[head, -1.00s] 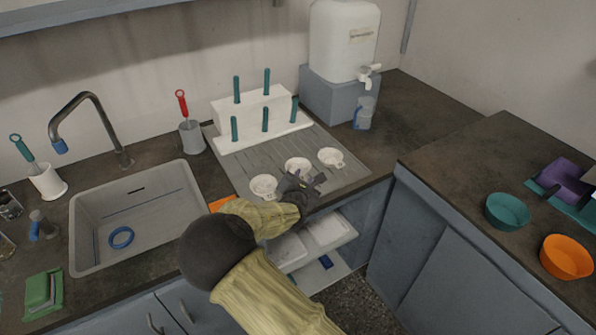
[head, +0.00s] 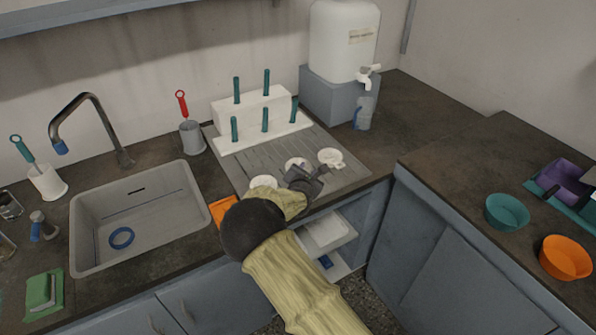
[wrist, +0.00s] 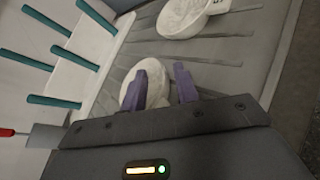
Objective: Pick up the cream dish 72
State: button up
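Three cream-white dishes stand in a row on the grey ribbed drainboard: a left dish (head: 263,181), a middle dish (head: 295,163) and a right dish (head: 331,157). I cannot read which is 72. My gripper (head: 312,178) is over the drainboard's front part, just in front of the middle dish and partly hiding it. In the wrist view, my gripper's two purple fingers (wrist: 163,84) are spread apart. A dish (wrist: 153,92), apparently the middle one, lies behind and around the left finger; contact is unclear. The right dish (wrist: 183,18) shows at the top with a partly cropped label.
A white rack with teal pegs (head: 250,113) stands behind the dishes. A sink (head: 140,215) is to the left, and an orange item (head: 221,208) lies near its right side. A water dispenser (head: 343,45) and a jug (head: 363,113) stand at the back right.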

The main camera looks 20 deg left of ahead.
jog(key=shift+w+f, duration=0.1)
jog(key=shift+w, duration=0.05)
dwell(0.4)
grip_shut()
